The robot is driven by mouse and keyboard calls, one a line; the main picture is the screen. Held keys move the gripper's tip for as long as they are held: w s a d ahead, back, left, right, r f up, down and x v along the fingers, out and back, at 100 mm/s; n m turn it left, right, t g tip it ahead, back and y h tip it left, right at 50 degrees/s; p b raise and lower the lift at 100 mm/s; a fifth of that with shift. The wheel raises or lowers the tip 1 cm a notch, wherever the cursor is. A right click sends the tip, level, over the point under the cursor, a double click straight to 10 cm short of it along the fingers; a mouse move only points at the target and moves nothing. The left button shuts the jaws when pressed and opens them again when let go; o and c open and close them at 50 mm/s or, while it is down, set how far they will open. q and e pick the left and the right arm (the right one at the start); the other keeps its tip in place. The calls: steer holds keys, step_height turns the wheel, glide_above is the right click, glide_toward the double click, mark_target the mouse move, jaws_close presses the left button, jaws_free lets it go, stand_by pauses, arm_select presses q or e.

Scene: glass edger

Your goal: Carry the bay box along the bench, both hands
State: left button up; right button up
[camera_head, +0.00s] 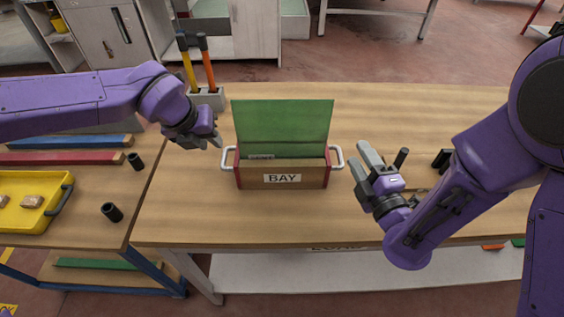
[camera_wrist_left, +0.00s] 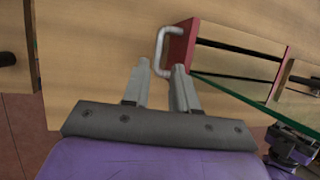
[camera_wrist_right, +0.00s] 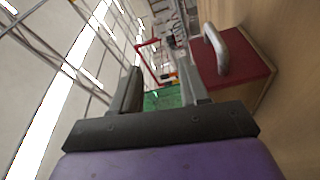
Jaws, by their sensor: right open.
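The bay box (camera_head: 296,179) stands on the wooden bench, with a "BAY" label on its front, red ends and a grey handle at each end. A green panel (camera_head: 284,122) rises upright from it. My left gripper (camera_head: 218,140) is near the left handle (camera_head: 228,158); in the left wrist view its fingers (camera_wrist_left: 160,80) are apart, with the handle (camera_wrist_left: 160,50) just beyond the tips. My right gripper (camera_head: 361,158) is open, right of the right handle (camera_head: 338,157). In the right wrist view that handle (camera_wrist_right: 216,48) is beside the right-hand finger, not between the fingers.
The bench (camera_head: 190,215) is clear in front of the box. A holder (camera_head: 207,98) with yellow and orange handled tools stands behind left. A dark upright peg (camera_head: 401,158) stands right of my right gripper. A lower table at left bears a yellow tray (camera_head: 22,221) and black cylinders (camera_head: 112,212).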

arm_select(q)
steer(key=x, duration=0.5)
steer(key=shift+f, duration=0.15)
arm_select(e)
glide_toward(341, 158)
steer(key=w, duration=0.1)
steer(key=w+f, duration=0.1)
steer(key=w, duration=0.1)
steer(key=shift+a+f, duration=0.15)
arm_select(q)
steer(key=x, duration=0.4)
steer(key=shift+w+f, duration=0.2)
steer(key=shift+f, duration=0.15)
arm_select(e)
steer(key=x, duration=0.7)
arm_select(q)
steer(key=shift+d+f, duration=0.1)
arm_select(e)
steer(key=shift+w+a+r, duration=0.1)
steer(key=shift+w+r, duration=0.05)
steer(key=shift+r, duration=0.1)
arm_select(q)
steer(key=shift+s, duration=0.1)
arm_select(e)
steer(key=shift+r, duration=0.1)
arm_select(q)
jaws_close()
arm_select(e)
steer(key=c, duration=0.7)
jaws_close()
